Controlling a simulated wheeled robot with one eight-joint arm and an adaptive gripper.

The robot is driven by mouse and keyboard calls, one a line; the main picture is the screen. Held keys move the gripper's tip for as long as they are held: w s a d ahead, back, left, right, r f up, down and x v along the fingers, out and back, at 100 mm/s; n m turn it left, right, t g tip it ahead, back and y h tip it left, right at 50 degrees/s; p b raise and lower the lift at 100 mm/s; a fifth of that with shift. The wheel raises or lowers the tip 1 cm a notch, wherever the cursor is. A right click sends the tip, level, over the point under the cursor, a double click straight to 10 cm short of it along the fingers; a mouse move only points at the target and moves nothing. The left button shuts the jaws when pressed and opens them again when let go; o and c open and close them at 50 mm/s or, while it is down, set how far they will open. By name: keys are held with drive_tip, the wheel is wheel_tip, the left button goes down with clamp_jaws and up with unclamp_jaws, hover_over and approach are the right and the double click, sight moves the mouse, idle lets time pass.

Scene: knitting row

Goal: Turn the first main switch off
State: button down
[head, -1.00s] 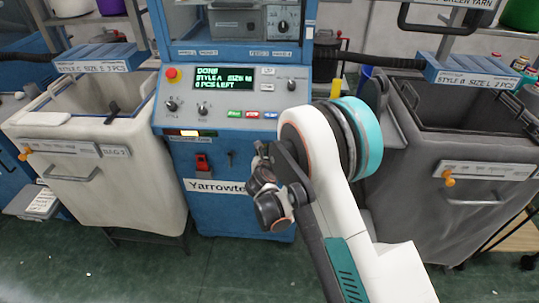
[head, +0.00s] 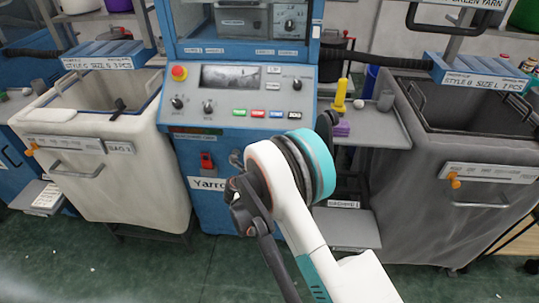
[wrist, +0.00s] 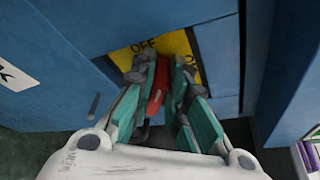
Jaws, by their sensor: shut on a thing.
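The main switch has a red handle (wrist: 154,100) in front of a yellow plate (wrist: 179,44) in the wrist view. The word OFF shows on the plate near the handle's far end. My gripper (wrist: 161,78) is shut on the red handle, with one finger on each side. In the head view my arm hides the gripper and this handle. The blue knitting machine (head: 181,30) stands behind the arm. Its display (head: 230,77) is grey, without text.
A pale bin (head: 75,130) stands left of the machine and a grey bin (head: 430,135) right. A shelf (head: 385,130) with a purple item (head: 342,129) and yellow item (head: 340,94) lies beside the machine. A red rocker (head: 207,161) is on the machine front.

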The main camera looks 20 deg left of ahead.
drive_tip(key=n, duration=0.1)
drive_tip(key=f+n+t+h, duration=0.1)
drive_tip(key=shift+n, duration=0.4)
drive_tip(key=shift+f+n+t, duration=0.2)
drive_tip(key=shift+n+t, duration=0.15)
drive_tip(key=shift+n, duration=0.4)
drive_tip(key=shift+f+n+t, duration=0.15)
drive_tip(key=shift+n+t, duration=0.2)
drive_tip(key=shift+n, duration=0.4)
drive_tip(key=shift+w, duration=0.1)
drive_tip(key=c, duration=1.6)
unclamp_jaws()
drive_tip(key=s, duration=0.4)
drive_tip(key=s+a, duration=0.1)
drive_tip(key=s, duration=0.3)
drive_tip(key=s+a, duration=0.1)
drive_tip(key=s, duration=0.2)
drive_tip(key=shift+s, duration=0.4)
